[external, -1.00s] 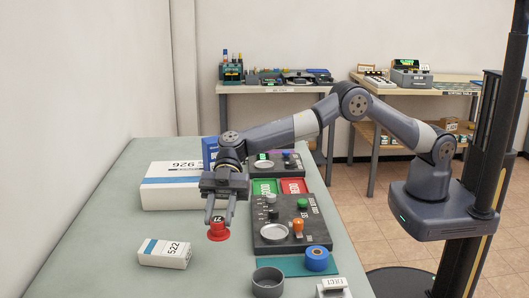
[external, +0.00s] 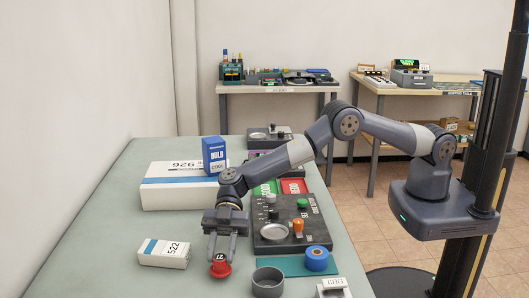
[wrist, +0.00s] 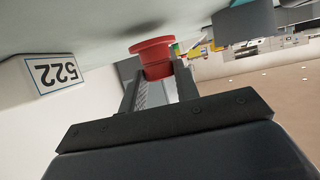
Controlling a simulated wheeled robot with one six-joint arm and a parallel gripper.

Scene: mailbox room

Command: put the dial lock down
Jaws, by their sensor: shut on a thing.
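The dial lock (external: 220,268) is a small red round piece with a dark top marked 21. It is between the fingertips of my gripper (external: 222,259), which is shut on it. In the external view it is at or very close to the green tabletop (external: 110,235); I cannot tell if it touches. In the wrist view the red dial lock (wrist: 152,52) shows between the two fingers (wrist: 155,88), its wide rim toward the table surface.
A white box marked 522 (external: 163,254) lies close on the left. A grey cup (external: 268,283) and a blue roll (external: 317,259) stand to the right. A black control panel (external: 290,225) is behind right. A large white box marked 926 (external: 165,190) lies farther back.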

